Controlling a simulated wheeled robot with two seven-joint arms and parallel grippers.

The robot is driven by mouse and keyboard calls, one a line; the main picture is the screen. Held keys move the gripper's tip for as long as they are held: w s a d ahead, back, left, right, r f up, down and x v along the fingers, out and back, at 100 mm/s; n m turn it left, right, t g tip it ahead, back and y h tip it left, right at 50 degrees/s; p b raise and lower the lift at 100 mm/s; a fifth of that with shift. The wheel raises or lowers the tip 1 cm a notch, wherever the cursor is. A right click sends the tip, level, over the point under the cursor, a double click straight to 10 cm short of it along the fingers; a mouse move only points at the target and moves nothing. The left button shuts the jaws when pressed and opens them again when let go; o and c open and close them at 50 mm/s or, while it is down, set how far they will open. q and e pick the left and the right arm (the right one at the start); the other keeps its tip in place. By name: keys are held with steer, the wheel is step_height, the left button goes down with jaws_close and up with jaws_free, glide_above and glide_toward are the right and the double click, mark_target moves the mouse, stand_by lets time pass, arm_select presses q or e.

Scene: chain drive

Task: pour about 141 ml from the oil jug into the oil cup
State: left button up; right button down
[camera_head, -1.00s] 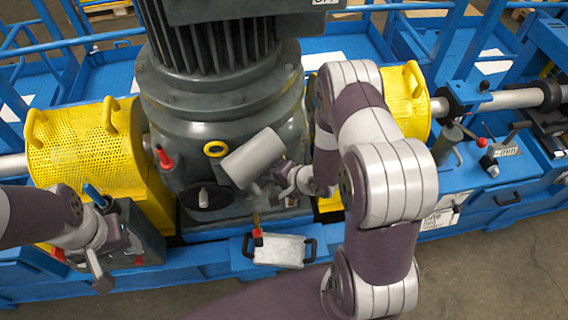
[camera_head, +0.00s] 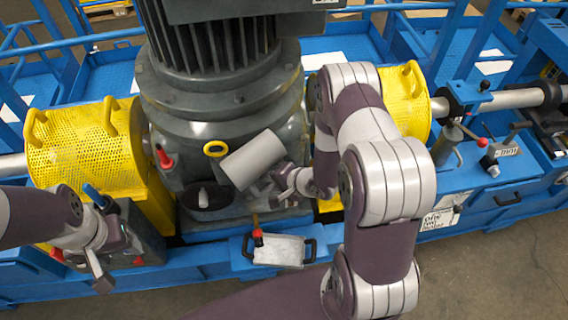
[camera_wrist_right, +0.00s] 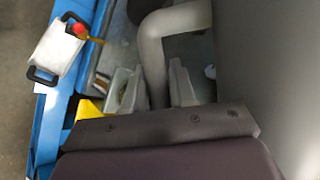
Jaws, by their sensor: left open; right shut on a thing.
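The oil jug (camera_head: 252,160) is a plain grey cylinder, tilted over in front of the dark motor housing, its lower end toward the left. My right gripper (camera_head: 284,182) is shut on its handle. The right wrist view shows the curved grey handle (camera_wrist_right: 153,60) between the two fingers (camera_wrist_right: 156,88), with the jug body (camera_wrist_right: 270,70) at the right. A round black cup (camera_head: 207,203), which looks like the oil cup, sits below and left of the jug with a small pale piece in it. No stream of oil is visible. My left gripper (camera_head: 97,268) is open and apart from both.
A white panel (camera_head: 279,251) with black handles and a red knob is on the blue base front. Yellow perforated guards (camera_head: 80,150) flank the motor (camera_head: 220,90). A red knob (camera_head: 164,158) and a yellow ring (camera_head: 215,148) are close to the jug.

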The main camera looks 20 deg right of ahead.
steer(key=shift+a+f+y+b, duration=0.2)
steer(key=shift+f+y+b, duration=0.2)
steer(key=shift+f, duration=0.4)
stand_by(1.4)
steer(key=shift+a, duration=0.1)
stand_by(1.5)
